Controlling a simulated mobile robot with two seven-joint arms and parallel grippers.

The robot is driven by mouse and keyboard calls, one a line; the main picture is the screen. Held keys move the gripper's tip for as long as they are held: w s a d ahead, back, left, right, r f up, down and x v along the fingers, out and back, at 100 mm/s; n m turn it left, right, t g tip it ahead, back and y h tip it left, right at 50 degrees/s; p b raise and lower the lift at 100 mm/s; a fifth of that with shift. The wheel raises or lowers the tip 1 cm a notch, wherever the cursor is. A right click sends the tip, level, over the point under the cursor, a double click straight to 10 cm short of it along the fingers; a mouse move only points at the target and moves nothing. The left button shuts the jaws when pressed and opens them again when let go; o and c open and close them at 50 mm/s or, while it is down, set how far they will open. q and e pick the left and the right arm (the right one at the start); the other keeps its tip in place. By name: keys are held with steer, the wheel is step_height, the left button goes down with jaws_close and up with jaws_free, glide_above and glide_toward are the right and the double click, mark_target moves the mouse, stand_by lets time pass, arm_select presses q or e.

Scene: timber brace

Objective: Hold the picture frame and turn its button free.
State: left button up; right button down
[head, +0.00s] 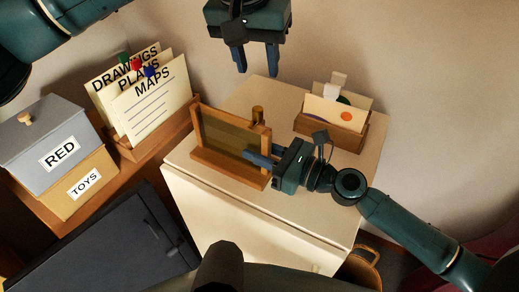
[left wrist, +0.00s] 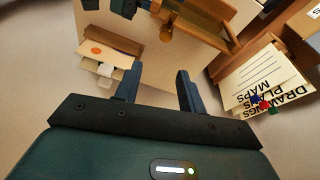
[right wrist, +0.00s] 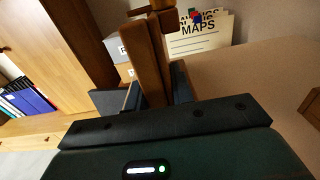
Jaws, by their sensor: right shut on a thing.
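The wooden picture frame (head: 233,146) stands upright on the pale cabinet top, its dark panel facing the front. Its button (head: 257,114), a small wooden knob, is at the top right corner; it also shows in the left wrist view (left wrist: 167,34). My right gripper (head: 262,160) is shut on the frame's right side; in the right wrist view the frame's edge (right wrist: 149,67) is between the fingers. My left gripper (head: 256,68) is open and empty, above and behind the button, with its fingers pointing down and apart from the frame.
A wooden card holder (head: 335,132) stands at the back right of the cabinet top (head: 245,98). Left are a file rack (head: 152,143) with labelled folders, a grey RED box (head: 48,125) and a TOYS box (head: 75,190). A wall is close behind.

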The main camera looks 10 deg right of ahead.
mark_target(258, 108)
arm_select(q)
steer(key=shift+f+m, duration=0.1)
steer(key=shift+m, duration=0.9)
steer(key=shift+f, duration=4.4)
steer(key=shift+c, duration=0.2)
